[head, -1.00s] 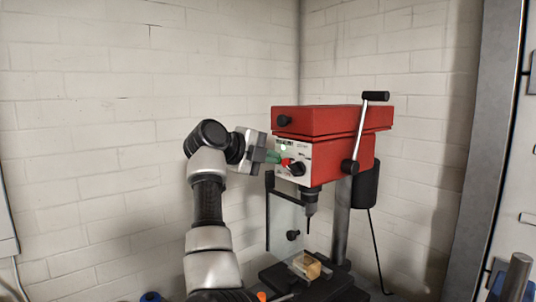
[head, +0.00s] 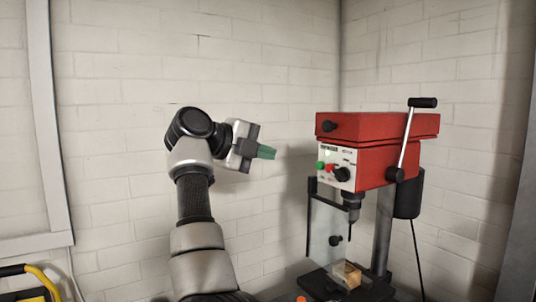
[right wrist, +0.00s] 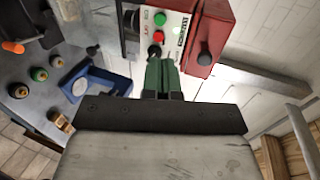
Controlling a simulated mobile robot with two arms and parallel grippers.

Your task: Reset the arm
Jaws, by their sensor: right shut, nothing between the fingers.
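My right arm (head: 197,215) rises from the bottom of the head view and bends at the top. My right gripper (head: 268,152), with green fingertips, points right toward the drill press and is shut and empty. In the head view there is a clear gap between the fingertips and the control panel. The right wrist view shows the green fingers (right wrist: 161,78) together, with the panel's buttons beyond them. My left gripper is not in view.
A red drill press (head: 375,150) stands at the right, with a wooden block (head: 346,274) on its base. The right wrist view shows a blue tray (right wrist: 93,82) and several small knobbed items on the bench. A white brick wall (head: 270,60) is behind.

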